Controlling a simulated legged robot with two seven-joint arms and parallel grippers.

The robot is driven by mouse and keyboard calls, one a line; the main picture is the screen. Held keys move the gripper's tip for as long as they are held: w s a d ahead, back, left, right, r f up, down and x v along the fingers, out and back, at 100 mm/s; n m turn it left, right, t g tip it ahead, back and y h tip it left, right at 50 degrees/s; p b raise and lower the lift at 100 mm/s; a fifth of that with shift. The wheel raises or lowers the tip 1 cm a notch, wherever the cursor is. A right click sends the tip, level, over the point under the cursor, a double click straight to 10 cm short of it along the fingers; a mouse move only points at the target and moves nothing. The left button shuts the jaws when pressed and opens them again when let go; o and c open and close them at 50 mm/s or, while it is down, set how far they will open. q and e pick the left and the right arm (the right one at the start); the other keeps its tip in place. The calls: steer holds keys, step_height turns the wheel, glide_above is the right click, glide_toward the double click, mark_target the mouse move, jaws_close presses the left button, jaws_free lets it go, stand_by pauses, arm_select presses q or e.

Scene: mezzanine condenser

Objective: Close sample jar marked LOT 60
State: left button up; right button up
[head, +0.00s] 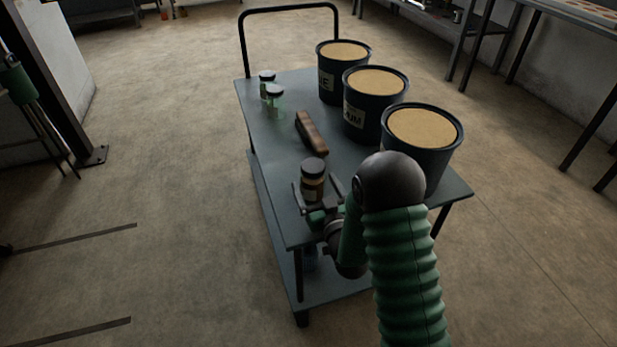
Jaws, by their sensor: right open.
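An amber sample jar (313,187) with a dark lid (313,165) stands upright near the front of the cart top. The lid sits on its mouth; I cannot tell how tightly. Its label is too small to read, so I cannot confirm LOT 60. My right gripper (318,200) is open, with its fingers on either side of the jar; I cannot tell whether they touch it. Two pale green jars with dark lids, a nearer one (274,99) and a farther one (266,82), stand at the cart's far left. My left gripper is out of view.
The grey cart (262,143) also bears a brown brush-like block (311,134) and three dark buckets with tan contents, far (334,88), middle (365,120) and near (432,162). My right arm passes close to the near bucket. Floor left of the cart is clear.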

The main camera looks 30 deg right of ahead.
steer(key=shift+s+a+r, duration=0.1)
steer(key=shift+a+r, duration=0.1)
steer(key=shift+a, duration=0.2)
steer(key=shift+d+f, duration=0.1)
steer(key=shift+d, duration=0.2)
steer(key=c, duration=0.9)
steer(key=shift+a, duration=0.1)
steer(key=c, duration=0.7)
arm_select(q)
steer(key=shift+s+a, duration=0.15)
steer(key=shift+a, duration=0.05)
arm_select(e)
steer(key=shift+c, duration=0.3)
